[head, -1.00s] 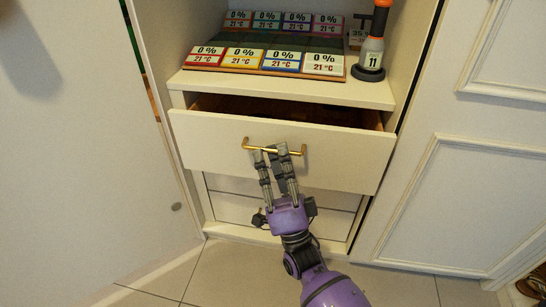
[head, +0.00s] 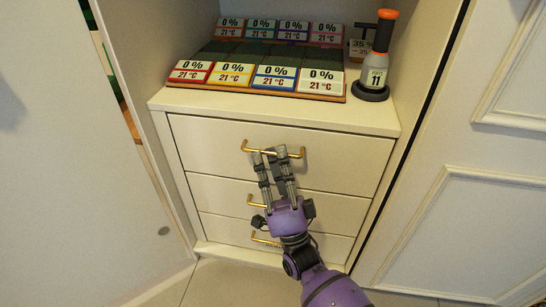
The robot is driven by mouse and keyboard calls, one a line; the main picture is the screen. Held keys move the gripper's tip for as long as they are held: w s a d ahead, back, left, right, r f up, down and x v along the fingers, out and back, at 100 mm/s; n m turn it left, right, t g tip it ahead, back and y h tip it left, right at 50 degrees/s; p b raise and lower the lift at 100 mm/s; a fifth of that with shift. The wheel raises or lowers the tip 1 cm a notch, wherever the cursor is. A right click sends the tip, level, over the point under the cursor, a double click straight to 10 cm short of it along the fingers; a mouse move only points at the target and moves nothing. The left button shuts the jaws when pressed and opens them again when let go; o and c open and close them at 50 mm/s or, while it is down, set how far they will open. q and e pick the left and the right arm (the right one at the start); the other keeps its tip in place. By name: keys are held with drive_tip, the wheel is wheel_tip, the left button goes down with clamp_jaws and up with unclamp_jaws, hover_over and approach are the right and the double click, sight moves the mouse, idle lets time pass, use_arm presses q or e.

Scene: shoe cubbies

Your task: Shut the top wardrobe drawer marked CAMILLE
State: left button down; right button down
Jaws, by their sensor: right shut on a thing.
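The top drawer (head: 210,146) is a cream front with a brass bar handle (head: 295,154). Its front now sits flush under the shelf, with no open gap showing above it. No CAMILLE marking is readable on it. My right gripper (head: 271,158) is purple with grey fingers. It reaches up from below and is shut on the brass handle at its middle. My left gripper is not in view.
Two lower drawers (head: 212,187) with brass handles are shut below. On the shelf above stand a board of coloured 0 % / 21 °C cards (head: 255,75) and a grey-and-orange bottle marked 11 (head: 375,67). White door panels flank the cabinet.

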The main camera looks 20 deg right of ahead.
drive_tip(key=shift+w+d+r, duration=0.15)
drive_tip(key=shift+w+d, duration=0.05)
drive_tip(key=shift+d, duration=0.05)
drive_tip(key=c, duration=2.3)
unclamp_jaws()
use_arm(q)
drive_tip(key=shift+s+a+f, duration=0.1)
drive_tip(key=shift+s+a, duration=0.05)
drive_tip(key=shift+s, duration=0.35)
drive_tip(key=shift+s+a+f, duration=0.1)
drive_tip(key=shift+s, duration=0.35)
use_arm(e)
drive_tip(key=shift+o, duration=0.6)
drive_tip(key=shift+s+f, duration=0.1)
drive_tip(key=shift+f, duration=0.2)
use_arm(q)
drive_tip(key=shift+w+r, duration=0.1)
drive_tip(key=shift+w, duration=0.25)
use_arm(e)
drive_tip(key=v, duration=1.1)
drive_tip(key=shift+s, duration=0.25)
drive_tip(key=shift+f, duration=0.15)
